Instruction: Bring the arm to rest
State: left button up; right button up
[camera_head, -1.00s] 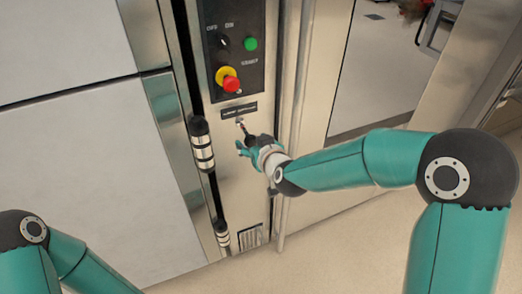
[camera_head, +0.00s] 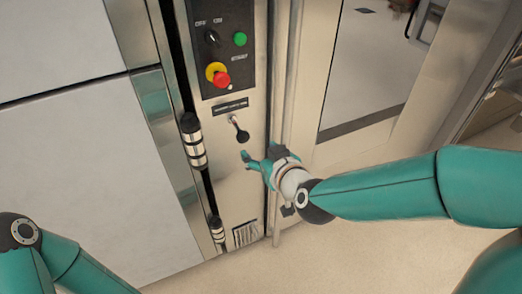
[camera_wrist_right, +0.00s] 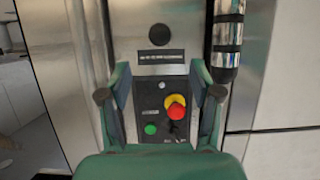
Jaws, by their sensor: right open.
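My right gripper (camera_head: 257,164) is open and empty in front of the steel oven panel, below and right of a small lever with a black knob (camera_head: 242,135). A visible gap separates gripper and lever. In the right wrist view my open fingers (camera_wrist_right: 160,95) stand apart on both sides of the control panel, with nothing between them. The black knob (camera_wrist_right: 159,35) shows there beyond the fingertips. My left arm shows at the lower left of the head view, but its gripper is out of the picture.
The control panel (camera_head: 222,50) carries a dark switch (camera_head: 211,38), a green button (camera_head: 240,39) and a red emergency stop (camera_head: 221,79). A vertical steel pipe (camera_head: 284,100) runs beside my right gripper. Black-and-silver hinges (camera_head: 193,142) line the panel's left. Floor shows in front.

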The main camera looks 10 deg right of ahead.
jog(key=s+d+f+m+g+h+p, duration=0.1)
jog(key=s+d+f+g+p, duration=0.2)
jog(key=f, duration=0.6)
jog(key=s+d+f+g+p, duration=0.2)
jog(key=s+f+g+p, duration=0.15)
jog(key=f, duration=0.45)
jog(key=s+a+f+m+g+y+p, duration=0.1)
jog(key=s+a+f+g, duration=0.1)
jog(key=s+f, duration=0.3)
jog(key=s+a+f+m+g+y+p, duration=0.1)
jog(key=s+f+g, duration=0.3)
jog(key=s, duration=0.7)
jog(key=shift+a+f+m+p, duration=0.35)
jog(key=shift+a+f+m, duration=0.25)
jog(key=shift+a, duration=0.25)
jog(key=shift+w, duration=0.1)
